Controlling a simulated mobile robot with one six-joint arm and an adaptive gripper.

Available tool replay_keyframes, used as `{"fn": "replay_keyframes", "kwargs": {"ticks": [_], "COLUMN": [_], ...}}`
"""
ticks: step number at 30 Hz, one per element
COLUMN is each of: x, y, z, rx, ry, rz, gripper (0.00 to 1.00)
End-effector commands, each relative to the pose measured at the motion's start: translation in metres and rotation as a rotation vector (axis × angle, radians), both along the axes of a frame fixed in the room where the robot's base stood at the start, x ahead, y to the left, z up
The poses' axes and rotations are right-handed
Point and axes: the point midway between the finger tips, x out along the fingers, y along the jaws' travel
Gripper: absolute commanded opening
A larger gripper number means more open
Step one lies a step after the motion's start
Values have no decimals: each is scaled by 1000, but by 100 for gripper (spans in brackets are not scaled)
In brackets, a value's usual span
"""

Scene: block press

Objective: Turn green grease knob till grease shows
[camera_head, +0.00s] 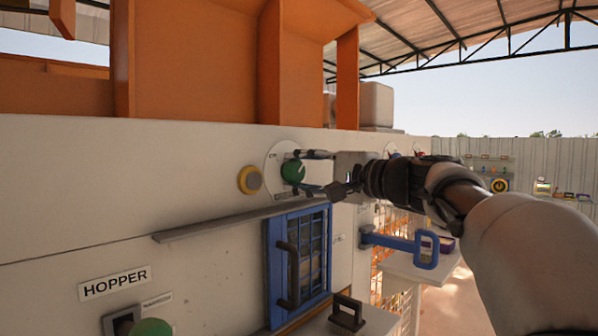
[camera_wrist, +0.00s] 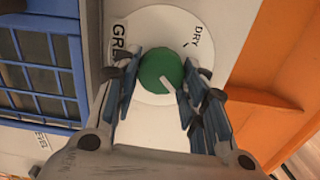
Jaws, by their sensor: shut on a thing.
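The green grease knob (camera_head: 293,171) sits on a round white dial plate (camera_head: 274,156) on the cream machine wall. In the wrist view the knob (camera_wrist: 161,72) shows a white pointer line toward the lower right. The plate (camera_wrist: 146,20) carries the letters "GR", partly hidden, and the word "DRY". My gripper (camera_head: 312,172) reaches in from the right, its fingers on both sides of the knob. In the wrist view the fingers (camera_wrist: 160,80) are shut on the knob's sides. No grease is visible in either view.
A yellow button (camera_head: 250,180) is left of the dial. Below are a grey ledge (camera_head: 225,221), a blue barred door (camera_head: 299,262) with a dark handle, and a blue handle (camera_head: 405,245). A HOPPER label (camera_head: 115,283) and another green knob (camera_head: 151,327) are lower left. Orange hopper walls (camera_head: 195,60) rise above.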

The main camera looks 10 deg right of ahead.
Motion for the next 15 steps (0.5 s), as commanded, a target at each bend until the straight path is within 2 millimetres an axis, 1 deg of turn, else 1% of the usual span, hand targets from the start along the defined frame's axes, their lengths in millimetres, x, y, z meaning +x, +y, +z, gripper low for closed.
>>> {"fn": "replay_keyframes", "kwargs": {"ticks": [12,13,15], "x": [0,0,0], "y": [0,0,0], "z": [0,0,0], "rx": [5,4,4], "ry": [4,3,3], "rz": [0,0,0], "gripper": [15,41,46]}}
